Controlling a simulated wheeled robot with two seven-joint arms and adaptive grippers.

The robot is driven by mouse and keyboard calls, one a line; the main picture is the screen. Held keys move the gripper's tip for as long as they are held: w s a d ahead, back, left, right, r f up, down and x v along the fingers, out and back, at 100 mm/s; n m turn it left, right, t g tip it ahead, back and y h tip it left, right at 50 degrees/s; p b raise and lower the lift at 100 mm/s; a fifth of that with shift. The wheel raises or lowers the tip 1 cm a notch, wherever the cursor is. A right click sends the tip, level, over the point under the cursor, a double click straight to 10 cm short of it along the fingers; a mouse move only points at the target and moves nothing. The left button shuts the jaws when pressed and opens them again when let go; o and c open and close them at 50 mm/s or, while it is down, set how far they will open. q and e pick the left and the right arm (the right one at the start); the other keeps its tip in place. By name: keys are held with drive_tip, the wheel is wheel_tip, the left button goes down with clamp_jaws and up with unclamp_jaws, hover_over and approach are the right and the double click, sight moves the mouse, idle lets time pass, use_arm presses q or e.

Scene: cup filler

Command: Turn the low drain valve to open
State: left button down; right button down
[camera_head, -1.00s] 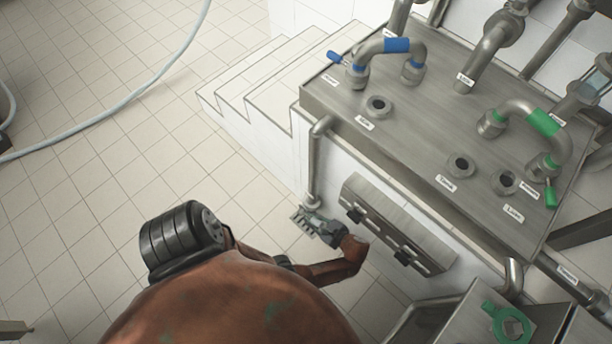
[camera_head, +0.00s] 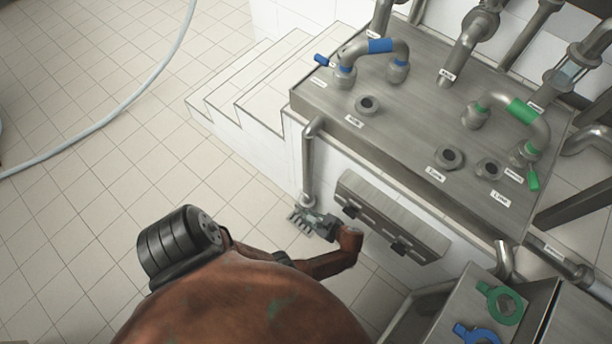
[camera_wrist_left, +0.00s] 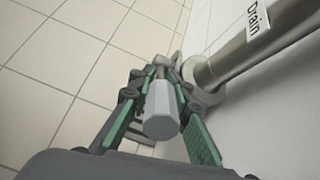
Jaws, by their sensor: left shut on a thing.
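The drain pipe (camera_head: 308,165) runs down the front of the white tiled block and ends low near the floor. In the left wrist view the pipe (camera_wrist_left: 232,55) carries a "Drain" label (camera_wrist_left: 258,20), with a valve at its lower end. The valve's pale grey, faceted handle (camera_wrist_left: 161,110) points toward the wrist camera. My left gripper (camera_wrist_left: 160,80) has its green-and-grey fingers on both sides of this handle, shut on it. In the head view my left gripper (camera_head: 306,220) is at the pipe's foot, hiding most of the valve. My right gripper is not in view.
A steel panel (camera_head: 400,125) with ports and blue and green pipe bends stands above. A rack (camera_head: 392,215) is fixed to the block right of my left wrist. White steps (camera_head: 240,90) lie behind.

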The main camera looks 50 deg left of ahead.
use_arm(q)
drive_tip(key=c, duration=1.7)
unclamp_jaws()
drive_tip(key=shift+c, duration=0.2)
